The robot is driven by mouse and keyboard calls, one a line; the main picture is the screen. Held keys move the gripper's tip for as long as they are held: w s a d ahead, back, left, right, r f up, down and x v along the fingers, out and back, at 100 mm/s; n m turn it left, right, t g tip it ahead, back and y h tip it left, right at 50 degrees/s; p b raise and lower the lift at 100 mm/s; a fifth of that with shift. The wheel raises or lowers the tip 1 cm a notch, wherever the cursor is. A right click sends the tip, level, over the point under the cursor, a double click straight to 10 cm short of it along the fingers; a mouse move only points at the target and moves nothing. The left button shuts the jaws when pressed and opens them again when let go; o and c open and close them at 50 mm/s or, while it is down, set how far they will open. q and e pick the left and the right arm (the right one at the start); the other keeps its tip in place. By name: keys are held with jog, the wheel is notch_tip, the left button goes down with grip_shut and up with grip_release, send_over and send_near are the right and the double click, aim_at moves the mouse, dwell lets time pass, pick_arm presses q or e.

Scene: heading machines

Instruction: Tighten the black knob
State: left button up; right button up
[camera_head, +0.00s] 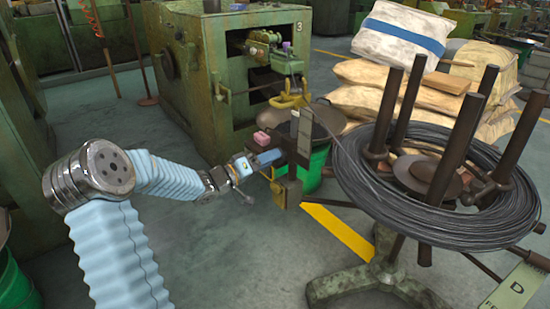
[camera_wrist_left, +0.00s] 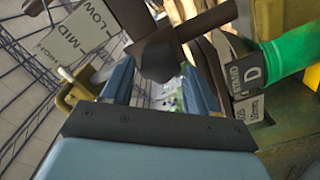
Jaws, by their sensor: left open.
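My left gripper (camera_head: 267,158) is at the brown and yellow fixture (camera_head: 287,190) in front of the green machine. In the left wrist view its two blue fingers (camera_wrist_left: 158,80) stand apart with a gap between them. A dark, blocky knob-like end on a bar (camera_wrist_left: 160,60) lies at the far end of this gap, between or just beyond the fingertips. I take it for the black knob, but cannot tell whether the fingers touch it. In the head view the gripper and fixture hide it. My right gripper is in neither view.
A green machine (camera_head: 235,60) stands behind the fixture. A wire coil (camera_head: 370,195) on a stand with upright posts is close on the right. Sacks (camera_head: 405,35) are stacked behind it. A LOW/MID plate (camera_wrist_left: 80,35) shows beside the fingers. Open floor (camera_head: 235,265) lies in front.

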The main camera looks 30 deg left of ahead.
pick_arm(q)
jog(key=shift+x, duration=1.5)
jog(key=c, duration=0.7)
jog(key=shift+c, duration=0.2)
